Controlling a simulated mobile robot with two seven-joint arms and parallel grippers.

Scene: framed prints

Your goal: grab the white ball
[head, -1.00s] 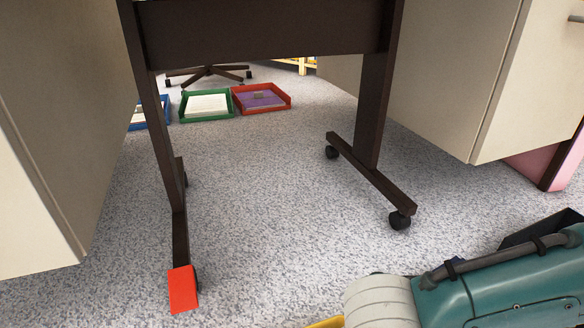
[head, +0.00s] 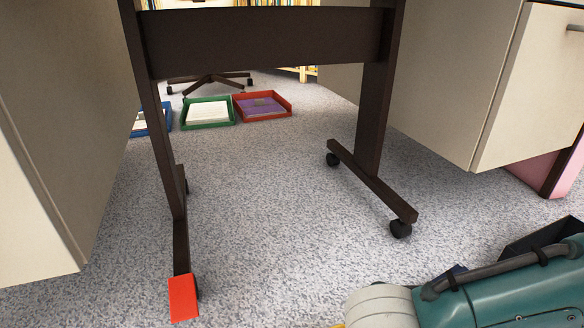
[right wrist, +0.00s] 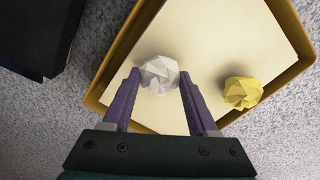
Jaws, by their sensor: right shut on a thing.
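The white ball (right wrist: 159,76), a faceted, crumpled-looking ball, is in the right wrist view between the fingertips of my right gripper (right wrist: 159,72). The purple fingers are shut on it, one on each side. The ball is over the pale inside of a yellow-rimmed tray (right wrist: 222,38); I cannot tell whether it still touches the bottom. My right gripper does not show in the head view, only part of my right arm at the lower right. My left gripper is in neither view.
A yellow faceted ball (right wrist: 242,93) lies in the tray, right of the gripper. A dark object (right wrist: 32,35) is at the wrist view's upper left. A dark wheeled frame (head: 260,42) stands ahead, between pale cabinets. Green (head: 208,125) and red (head: 263,118) trays lie beyond it on carpet.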

